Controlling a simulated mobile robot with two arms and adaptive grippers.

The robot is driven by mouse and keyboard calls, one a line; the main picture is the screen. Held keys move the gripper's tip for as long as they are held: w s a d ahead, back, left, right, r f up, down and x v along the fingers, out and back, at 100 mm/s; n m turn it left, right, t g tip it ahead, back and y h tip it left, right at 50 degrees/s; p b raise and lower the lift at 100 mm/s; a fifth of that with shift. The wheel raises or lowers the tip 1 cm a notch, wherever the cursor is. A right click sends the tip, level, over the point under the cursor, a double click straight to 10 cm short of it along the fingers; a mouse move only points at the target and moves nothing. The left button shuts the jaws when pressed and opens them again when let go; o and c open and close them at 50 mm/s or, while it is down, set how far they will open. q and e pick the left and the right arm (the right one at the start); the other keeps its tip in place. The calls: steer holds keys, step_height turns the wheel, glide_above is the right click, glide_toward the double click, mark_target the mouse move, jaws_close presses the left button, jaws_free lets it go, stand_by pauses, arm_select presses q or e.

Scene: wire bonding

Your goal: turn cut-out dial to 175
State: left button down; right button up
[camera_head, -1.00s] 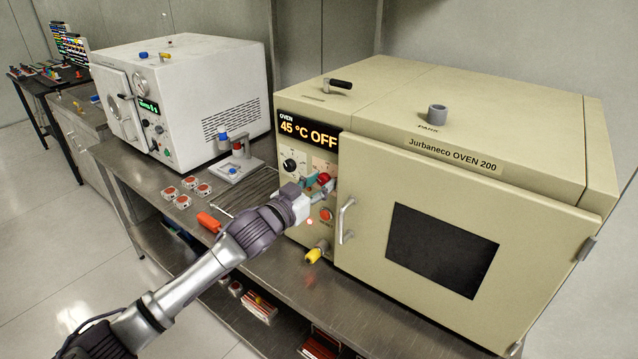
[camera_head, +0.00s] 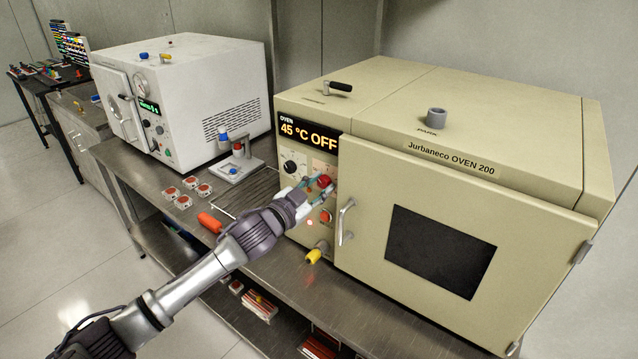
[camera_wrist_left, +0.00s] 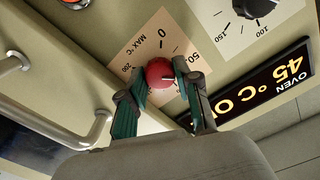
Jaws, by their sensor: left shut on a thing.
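The cut-out dial is a red round knob (camera_wrist_left: 160,72) on a pale scale plate marked 0, 50, 200 and MAX °C in the left wrist view. It also shows on the oven's control panel in the head view (camera_head: 325,181). My left gripper (camera_head: 322,186) is shut on the red knob, with one green-padded finger on each side of it in the left wrist view (camera_wrist_left: 160,78). The knob's white pointer line is visible, but the exact value is hard to read. My right gripper is out of view.
The oven display (camera_head: 308,134) reads 45 °C OFF. A black dial (camera_head: 290,167) is at the upper left of the red knob, with a red button (camera_head: 327,215) below. The oven door handle (camera_head: 345,222) is close on the right. A yellow-tipped valve (camera_head: 314,256) protrudes below.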

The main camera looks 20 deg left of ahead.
arm_select(q)
steer(key=m, duration=0.3)
steer(key=shift+r+m+p, duration=0.1)
steer(key=shift+m+p, duration=0.25)
steer(key=shift+m, duration=0.05)
steer(key=m, duration=0.3)
steer(key=shift+m+p, duration=0.3)
steer(key=m, duration=0.3)
steer(key=shift+m+p, duration=0.3)
steer(key=m, duration=0.3)
steer(key=shift+m, duration=0.3)
steer(key=m+p, duration=0.1)
steer(key=m, duration=0.2)
steer(key=shift+m, duration=0.3)
steer(key=m, duration=0.3)
steer(key=shift+m+p, duration=0.35)
steer(key=shift+m, duration=0.05)
steer(key=m, duration=0.3)
steer(key=m+p, duration=0.1)
steer(key=m, duration=0.2)
steer(key=shift+f+m, duration=0.2)
steer(key=shift+m, duration=0.2)
